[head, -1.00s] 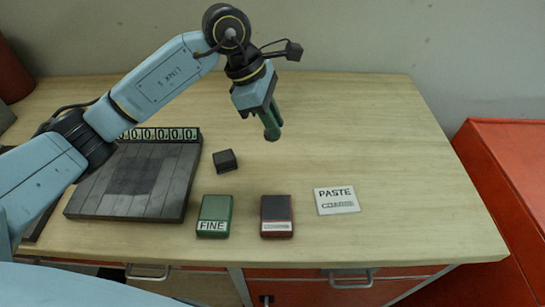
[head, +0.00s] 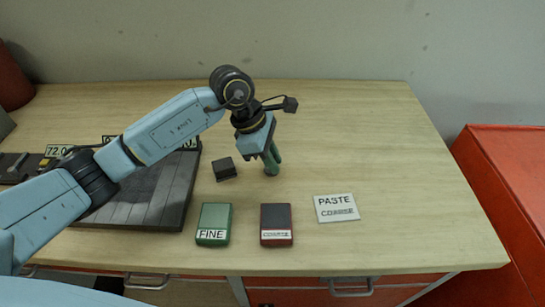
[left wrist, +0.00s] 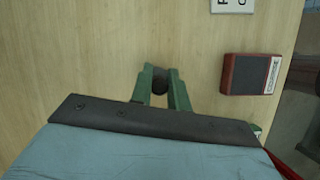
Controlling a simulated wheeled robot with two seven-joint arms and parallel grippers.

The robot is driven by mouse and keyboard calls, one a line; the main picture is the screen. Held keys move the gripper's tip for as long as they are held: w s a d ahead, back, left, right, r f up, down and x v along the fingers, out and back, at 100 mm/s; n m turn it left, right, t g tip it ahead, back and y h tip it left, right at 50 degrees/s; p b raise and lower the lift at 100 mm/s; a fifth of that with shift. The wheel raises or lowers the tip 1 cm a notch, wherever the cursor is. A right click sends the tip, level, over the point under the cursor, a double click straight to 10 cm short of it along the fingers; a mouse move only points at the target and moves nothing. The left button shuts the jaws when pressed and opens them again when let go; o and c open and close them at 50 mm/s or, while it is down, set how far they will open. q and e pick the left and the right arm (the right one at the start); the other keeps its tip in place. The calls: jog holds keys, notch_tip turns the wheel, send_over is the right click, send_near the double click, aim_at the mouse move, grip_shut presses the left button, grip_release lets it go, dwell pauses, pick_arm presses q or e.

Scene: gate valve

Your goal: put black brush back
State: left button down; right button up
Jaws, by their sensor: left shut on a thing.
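My left gripper (head: 271,160) is low over the middle of the table, right of the small black block. Its green fingers are shut on a dark round piece, seen between the fingertips in the left wrist view (left wrist: 160,81); it looks like the end of the black brush (left wrist: 160,84). The rest of it is hidden by the fingers, and I cannot tell whether it touches the table. The wrist view also shows the gripper's fingers (left wrist: 161,95) from above. My right gripper is not in view.
A small black block (head: 224,169), a green FINE box (head: 213,222), a dark red COARSE box (head: 276,222) and a PASTE card (head: 336,207) lie nearby. A dark slatted plate (head: 150,200) is at left. The table's right side is clear. A red cabinet (head: 500,190) stands right.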

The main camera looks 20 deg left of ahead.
pick_arm(q)
jog(key=c, duration=1.3)
grip_release()
jog(key=shift+c, duration=0.2)
jog(key=shift+r, duration=0.15)
jog(key=v, duration=1.2)
